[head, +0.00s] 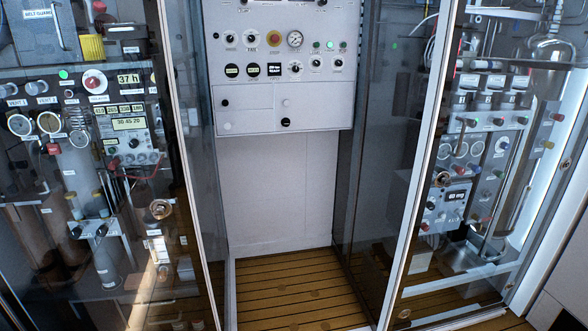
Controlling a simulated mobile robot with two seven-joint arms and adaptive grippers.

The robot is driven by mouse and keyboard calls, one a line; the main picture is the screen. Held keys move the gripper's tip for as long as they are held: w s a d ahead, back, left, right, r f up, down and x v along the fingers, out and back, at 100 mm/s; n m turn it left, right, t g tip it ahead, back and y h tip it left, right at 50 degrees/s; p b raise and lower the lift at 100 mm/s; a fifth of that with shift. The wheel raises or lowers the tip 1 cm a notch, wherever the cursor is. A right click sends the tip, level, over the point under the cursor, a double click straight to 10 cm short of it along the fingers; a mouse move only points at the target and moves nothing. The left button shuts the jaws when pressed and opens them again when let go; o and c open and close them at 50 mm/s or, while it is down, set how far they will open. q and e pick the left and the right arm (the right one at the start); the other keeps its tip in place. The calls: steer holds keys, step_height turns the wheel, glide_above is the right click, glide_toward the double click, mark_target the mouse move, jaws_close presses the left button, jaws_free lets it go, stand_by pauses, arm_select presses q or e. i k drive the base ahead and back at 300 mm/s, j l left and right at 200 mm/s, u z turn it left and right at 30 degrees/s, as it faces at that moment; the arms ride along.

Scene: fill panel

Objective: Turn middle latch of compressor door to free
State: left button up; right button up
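Two tall glass-fronted cabinets flank a central bay. The left glass door (190,262) has a round metal fitting (161,208), possibly a latch, near its inner edge at mid height. The right glass door (425,262) has a similar round fitting (442,180) near its inner edge. Another small fitting (404,313) shows low on the right door. No readable label tells me which door is the compressor door, and I cannot tell how any latch is turned. Neither of my grippers is in view.
The slatted wooden floor (295,300) between the cabinets is clear.

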mark_target(160, 209)
steer(key=u, duration=1.25)
